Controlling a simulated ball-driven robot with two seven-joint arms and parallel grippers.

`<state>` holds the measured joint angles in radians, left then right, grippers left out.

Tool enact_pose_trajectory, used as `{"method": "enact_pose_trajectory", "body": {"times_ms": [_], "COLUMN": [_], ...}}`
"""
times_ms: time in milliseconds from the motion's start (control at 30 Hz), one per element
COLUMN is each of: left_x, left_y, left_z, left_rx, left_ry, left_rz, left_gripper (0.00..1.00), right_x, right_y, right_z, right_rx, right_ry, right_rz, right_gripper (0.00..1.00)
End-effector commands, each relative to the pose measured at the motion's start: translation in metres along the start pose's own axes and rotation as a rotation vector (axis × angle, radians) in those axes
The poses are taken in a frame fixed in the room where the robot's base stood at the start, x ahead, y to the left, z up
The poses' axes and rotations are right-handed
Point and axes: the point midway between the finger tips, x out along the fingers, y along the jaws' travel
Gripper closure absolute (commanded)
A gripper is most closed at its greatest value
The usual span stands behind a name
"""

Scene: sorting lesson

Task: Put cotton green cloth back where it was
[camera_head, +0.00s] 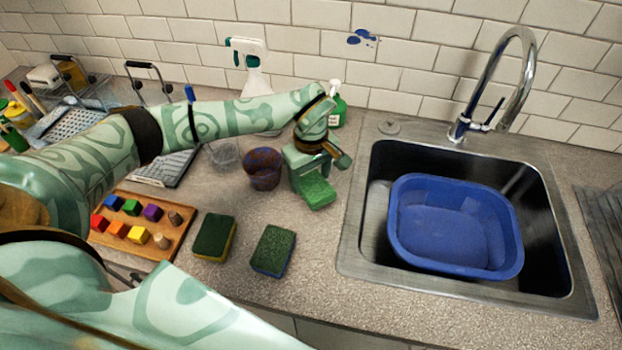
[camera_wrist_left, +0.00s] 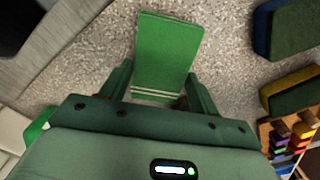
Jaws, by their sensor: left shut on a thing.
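The green cloth (camera_head: 318,192) is a small folded green pad with pale stripes along one edge. My left gripper (camera_head: 310,172) is shut on its edge and holds it over the counter, left of the sink. In the left wrist view the cloth (camera_wrist_left: 168,50) sticks out from between the two fingers of the left gripper (camera_wrist_left: 158,92). I cannot tell whether the cloth touches the counter. My right gripper does not show.
Two sponges, one green and yellow (camera_head: 214,237) and one green and blue (camera_head: 272,250), lie in front on the counter. A dark cup (camera_head: 262,168) stands left of the gripper. The sink (camera_head: 362,255) holds a blue basin (camera_head: 455,225). A wooden block tray (camera_head: 177,232) lies at left.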

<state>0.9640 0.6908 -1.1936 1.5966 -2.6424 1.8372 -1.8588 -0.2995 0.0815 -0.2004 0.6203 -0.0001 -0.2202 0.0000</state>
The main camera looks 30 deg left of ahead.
Motion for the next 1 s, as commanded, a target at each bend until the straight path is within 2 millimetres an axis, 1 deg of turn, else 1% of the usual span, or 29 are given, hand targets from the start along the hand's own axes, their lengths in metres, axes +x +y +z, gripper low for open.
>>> {"method": "enact_pose_trajectory", "body": {"times_ms": [33,100,300,333,400,667,767,867,1000], "left_x": [0.009,0.014,0.014,0.014,0.014,0.013,0.006,-0.011,-0.045], "left_y": [0.000,0.000,0.001,0.001,0.000,0.001,0.001,0.001,0.002], "left_z": [0.001,0.001,0.000,0.000,0.000,0.000,0.000,-0.001,-0.001], "left_rx": [-0.001,-0.001,0.000,0.000,0.000,0.000,0.000,0.001,0.000], "left_ry": [-0.003,-0.001,0.001,0.000,0.000,0.001,0.002,0.004,0.005], "left_rz": [-0.001,0.001,0.002,0.002,0.002,0.002,0.004,0.006,0.008], "left_gripper": [0.57,0.57,0.57,0.34,0.17,0.17,0.17,0.17,0.17], "right_x": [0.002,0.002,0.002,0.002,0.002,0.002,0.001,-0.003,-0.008], "right_y": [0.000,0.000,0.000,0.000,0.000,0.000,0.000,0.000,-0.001], "right_z": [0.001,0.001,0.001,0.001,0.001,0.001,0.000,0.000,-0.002], "right_rx": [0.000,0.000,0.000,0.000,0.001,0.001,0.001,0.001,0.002], "right_ry": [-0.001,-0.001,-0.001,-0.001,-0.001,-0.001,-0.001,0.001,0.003], "right_rz": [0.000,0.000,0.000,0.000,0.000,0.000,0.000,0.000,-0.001], "right_gripper": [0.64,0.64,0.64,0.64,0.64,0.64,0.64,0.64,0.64]}}
